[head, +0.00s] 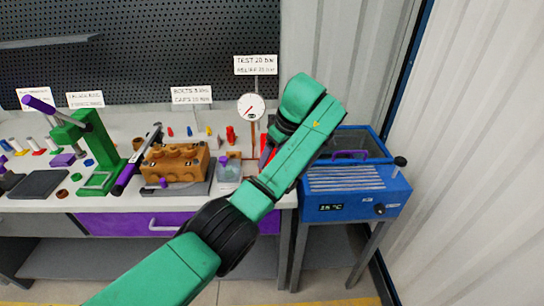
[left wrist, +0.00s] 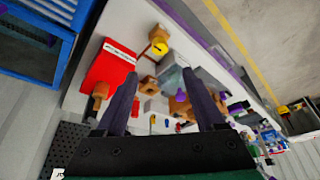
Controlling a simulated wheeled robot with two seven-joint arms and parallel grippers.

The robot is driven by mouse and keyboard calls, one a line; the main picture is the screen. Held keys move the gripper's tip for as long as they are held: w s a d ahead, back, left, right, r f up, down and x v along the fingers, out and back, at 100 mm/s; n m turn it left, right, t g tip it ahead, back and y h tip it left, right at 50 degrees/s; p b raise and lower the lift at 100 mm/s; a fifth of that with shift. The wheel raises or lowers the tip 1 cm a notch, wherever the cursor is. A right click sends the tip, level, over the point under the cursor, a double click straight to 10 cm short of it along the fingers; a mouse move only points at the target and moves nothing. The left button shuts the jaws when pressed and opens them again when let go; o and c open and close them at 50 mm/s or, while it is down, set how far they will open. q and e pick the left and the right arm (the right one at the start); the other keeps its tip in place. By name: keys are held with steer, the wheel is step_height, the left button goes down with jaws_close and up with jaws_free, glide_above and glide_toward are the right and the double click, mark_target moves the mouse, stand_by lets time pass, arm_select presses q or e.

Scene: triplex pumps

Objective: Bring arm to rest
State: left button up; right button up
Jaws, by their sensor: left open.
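My left arm (head: 240,205) is green with black joints. It comes in from the lower left of the head view and reaches up and right, over the right end of the workbench (head: 130,204). Its gripper is hidden behind the forearm there. In the left wrist view my left gripper (left wrist: 160,74) shows two dark fingers spread apart with nothing held between them. A red box or panel with a white label (left wrist: 107,68) lies beside one finger, and small brown parts lie beyond. My right gripper is in neither view.
A blue heater (head: 350,200) with a display stands right of the bench, close to my arm. A brown pump block (head: 175,163), a green press (head: 88,150) and a gauge (head: 251,107) stand on the bench. A pegboard (head: 140,50) is behind. Floor is clear at lower right.

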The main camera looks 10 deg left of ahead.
arm_select(q)
steer(key=s+a+f+m+h, duration=0.2)
steer(key=s+f+m, duration=0.3)
steer(key=f, duration=0.5)
steer(key=s+a+f+m+h, duration=0.2)
steer(key=s+f, duration=0.4)
steer(key=f, duration=0.4)
steer(key=s+a+f+m+t, duration=0.1)
steer(key=s+a+m, duration=0.25)
steer(key=s, duration=0.45)
steer(key=s+a+m, duration=0.3)
steer(key=s+a, duration=0.1)
steer(key=s, duration=0.5)
step_height(320, 180, down, 22)
steer(key=s+g, duration=0.1)
steer(key=s, duration=0.1)
steer(key=s+a+f+g, duration=0.1)
steer(key=s+a+f, duration=0.2)
steer(key=s+f, duration=1.2)
steer(key=shift+s+a+f+m, duration=0.15)
steer(key=shift+s+f+m, duration=0.25)
steer(key=shift+s, duration=0.8)
